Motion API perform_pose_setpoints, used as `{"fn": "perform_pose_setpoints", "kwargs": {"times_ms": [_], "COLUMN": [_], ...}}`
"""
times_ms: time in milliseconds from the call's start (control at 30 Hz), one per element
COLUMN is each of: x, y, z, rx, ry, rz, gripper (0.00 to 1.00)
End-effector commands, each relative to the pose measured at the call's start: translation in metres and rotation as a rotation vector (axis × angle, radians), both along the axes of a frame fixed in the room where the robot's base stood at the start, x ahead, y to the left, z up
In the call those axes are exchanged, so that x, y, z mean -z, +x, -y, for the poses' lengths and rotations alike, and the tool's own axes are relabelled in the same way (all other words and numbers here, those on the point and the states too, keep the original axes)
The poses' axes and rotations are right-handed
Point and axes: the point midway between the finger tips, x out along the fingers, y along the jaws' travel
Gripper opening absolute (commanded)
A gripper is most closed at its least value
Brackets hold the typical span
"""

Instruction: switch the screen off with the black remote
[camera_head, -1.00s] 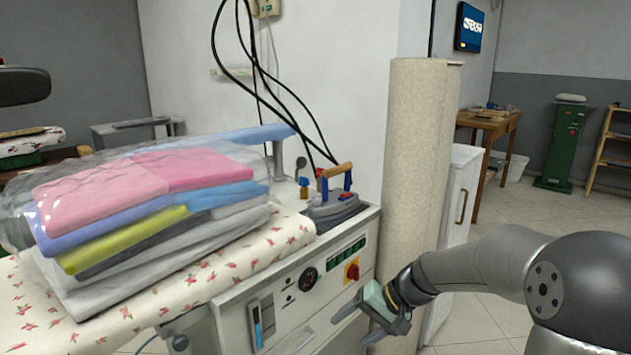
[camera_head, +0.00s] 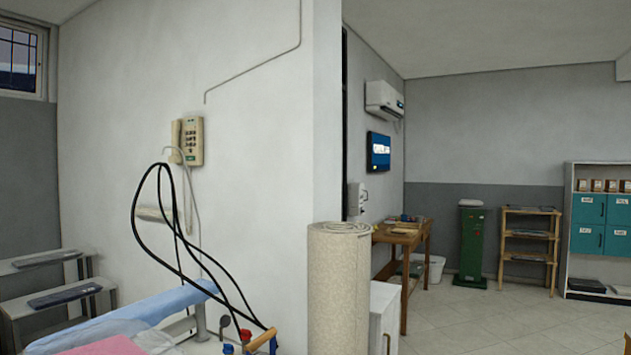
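I cannot make out the black remote. Some small items (camera_head: 406,219) lie on the wooden table below the screen, too small to tell apart. My gripper is out of view.
A rolled beige carpet (camera_head: 338,290) stands upright by the wall corner, with a white cabinet (camera_head: 384,312) beside it. The wooden table (camera_head: 400,238) is behind them. A green machine (camera_head: 473,246) and a wooden shelf (camera_head: 529,238) stand at the back. Tiled floor on the right is clear.

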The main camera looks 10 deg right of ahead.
Motion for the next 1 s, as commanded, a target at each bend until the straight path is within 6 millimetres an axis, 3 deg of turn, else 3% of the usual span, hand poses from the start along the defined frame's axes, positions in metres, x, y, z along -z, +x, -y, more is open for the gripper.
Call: {"fn": "perform_pose_setpoints", "kwargs": {"times_ms": [333,567,1000], "x": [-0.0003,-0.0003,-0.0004], "y": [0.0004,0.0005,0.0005], "z": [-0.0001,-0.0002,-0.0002], "rx": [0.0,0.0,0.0], "ry": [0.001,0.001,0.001], "rz": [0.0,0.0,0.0], "gripper": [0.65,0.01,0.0]}}
